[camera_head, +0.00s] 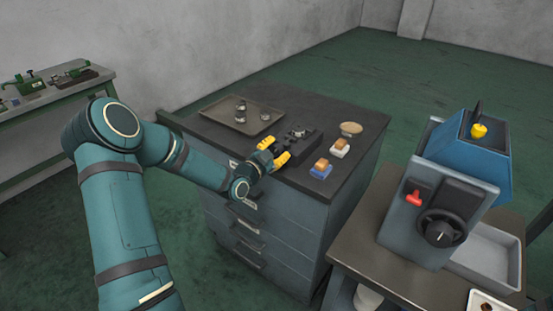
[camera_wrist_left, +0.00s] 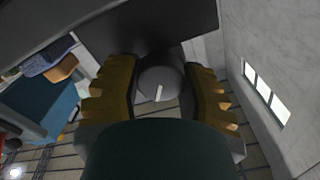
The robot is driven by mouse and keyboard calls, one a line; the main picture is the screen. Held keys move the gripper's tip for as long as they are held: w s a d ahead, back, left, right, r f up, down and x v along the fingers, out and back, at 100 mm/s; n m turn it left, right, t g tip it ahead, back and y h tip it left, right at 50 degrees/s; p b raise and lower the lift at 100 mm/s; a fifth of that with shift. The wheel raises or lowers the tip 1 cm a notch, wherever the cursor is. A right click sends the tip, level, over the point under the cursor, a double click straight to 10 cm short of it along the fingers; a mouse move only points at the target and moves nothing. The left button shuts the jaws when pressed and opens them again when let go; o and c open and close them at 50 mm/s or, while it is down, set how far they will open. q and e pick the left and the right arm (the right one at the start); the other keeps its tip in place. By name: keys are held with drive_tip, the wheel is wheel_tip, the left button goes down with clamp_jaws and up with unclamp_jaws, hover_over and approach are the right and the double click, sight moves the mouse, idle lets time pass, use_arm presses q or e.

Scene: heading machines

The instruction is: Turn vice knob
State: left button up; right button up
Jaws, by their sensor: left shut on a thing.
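The vice (camera_head: 303,133) is a small dark device on top of the grey drawer cabinet in the head view. My left gripper (camera_head: 275,152) reaches in from the left, its yellow fingers at the vice's near left side. In the left wrist view the round grey vice knob (camera_wrist_left: 160,80), with a white line on its face, sits between the two yellow fingers of my left gripper (camera_wrist_left: 161,84). The gripper is shut on the knob. In the head view the knob is hidden by the fingers. My right gripper is not in view.
On the cabinet top (camera_head: 220,138) are a tray (camera_head: 226,116) with small metal parts, an orange-and-white block (camera_head: 340,148), an orange-and-blue block (camera_head: 321,170) and a tan oval item (camera_head: 351,128). A blue-grey machine (camera_head: 432,215) stands at right. A workbench (camera_head: 50,95) is at far left.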

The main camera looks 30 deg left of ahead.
use_arm(q)
drive_tip(key=shift+d+m+b, duration=0.1)
drive_tip(key=shift+m+b, duration=0.7)
drive_tip(key=shift+m, duration=0.2)
drive_tip(key=shift+m+b, duration=0.4)
drive_tip(key=shift+m, duration=0.6)
drive_tip(key=m, duration=0.3)
drive_tip(key=shift+m, duration=1.8)
drive_tip(key=o, duration=1.2)
drive_tip(key=shift+f, duration=0.1)
drive_tip(key=shift+f, duration=0.1)
